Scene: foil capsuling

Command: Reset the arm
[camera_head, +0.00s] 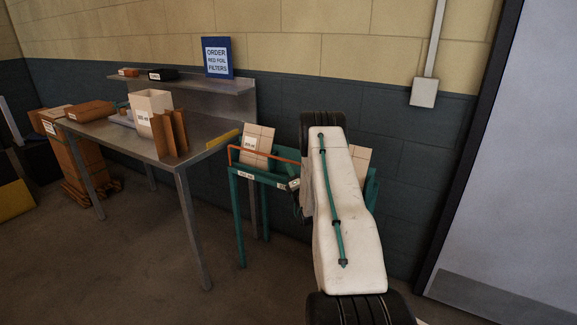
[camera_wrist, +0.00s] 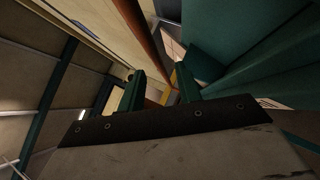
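My arm reaches out over the green stand (camera_head: 262,178) at the right of the head view, and its white link covers part of that stand. I see nothing held between the fingers. A tan board and a brown strip lie close ahead at the upper left and middle, and a green panel (camera_wrist: 255,55) at the right.
A metal table (camera_head: 100,128) with a white bin (camera_head: 148,106) and brown boxes stands left. A cream carton (camera_head: 258,141) sits on the green stand. The wall is close behind; floor in front is clear.

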